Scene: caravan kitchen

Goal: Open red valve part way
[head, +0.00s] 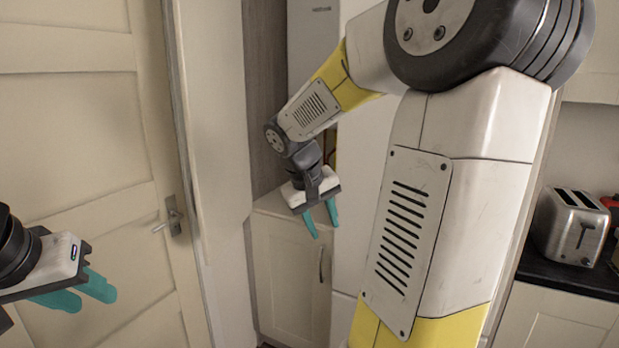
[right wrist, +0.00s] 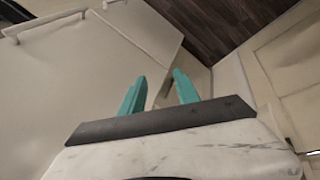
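I cannot make out the red valve in either view. A small strip of reddish and yellow colour (head: 331,150) shows behind my right forearm in the head view, but it is too small and too covered to identify. My right gripper (head: 324,229) is open and empty, with its teal fingers pointing down in front of a low cream cabinet (head: 288,262). In the right wrist view the gripper (right wrist: 159,80) has a clear gap between its fingers. My left gripper (head: 82,294) is at the lower left, its fingers apart and empty, in front of a door.
A cream door (head: 85,130) with a metal handle (head: 172,217) stands at the left. A toaster (head: 572,228) sits on a dark counter at the right, with a red item (head: 610,202) beside it. My right arm hides much of the middle. Dark wood floor (right wrist: 225,25) shows in the right wrist view.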

